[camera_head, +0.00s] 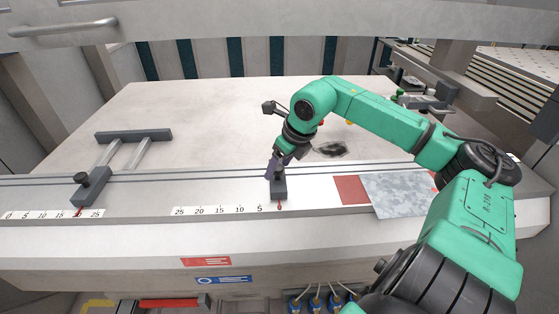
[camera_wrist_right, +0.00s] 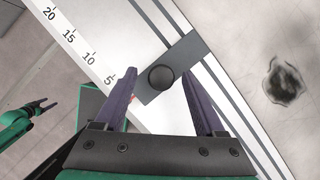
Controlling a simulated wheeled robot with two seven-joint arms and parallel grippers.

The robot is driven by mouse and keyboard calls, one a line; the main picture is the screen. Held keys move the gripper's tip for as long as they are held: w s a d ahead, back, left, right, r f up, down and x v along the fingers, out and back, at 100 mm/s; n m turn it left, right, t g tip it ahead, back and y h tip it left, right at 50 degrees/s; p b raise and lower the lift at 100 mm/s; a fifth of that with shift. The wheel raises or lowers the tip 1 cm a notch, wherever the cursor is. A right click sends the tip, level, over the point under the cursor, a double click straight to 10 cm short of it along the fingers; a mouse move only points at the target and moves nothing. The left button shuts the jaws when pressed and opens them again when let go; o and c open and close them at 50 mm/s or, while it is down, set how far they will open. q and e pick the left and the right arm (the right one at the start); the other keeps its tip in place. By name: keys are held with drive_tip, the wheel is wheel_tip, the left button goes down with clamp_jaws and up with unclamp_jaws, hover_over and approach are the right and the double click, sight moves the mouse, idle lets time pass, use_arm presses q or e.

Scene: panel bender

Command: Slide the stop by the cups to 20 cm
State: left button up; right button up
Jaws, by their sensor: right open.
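The grey stop (camera_head: 280,190) sits on the rail in the middle of the front ledge, above the blue-fitted cups (camera_head: 315,300). Its red pointer is at the zero end of the scale (camera_head: 220,210), right of the 5 mark. My right gripper (camera_head: 279,168) is over this stop, open. In the right wrist view the stop (camera_wrist_right: 185,55) and its round black knob (camera_wrist_right: 161,77) show between the spread fingers of my right gripper (camera_wrist_right: 160,90), which are not closed on the knob. My left gripper (camera_wrist_right: 42,107) shows small at the left edge of the right wrist view.
A second stop with a knob (camera_head: 82,190) stands at the left, over another scale (camera_head: 50,214), with a grey bar frame (camera_head: 133,136) behind it. A red patch (camera_head: 350,190) and a mottled sheet (camera_head: 398,193) lie right of the middle stop. The ledge left of the middle stop is clear.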

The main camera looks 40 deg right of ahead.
drive_tip(key=shift+w+d+f, duration=0.1)
clamp_jaws()
idle(1.2)
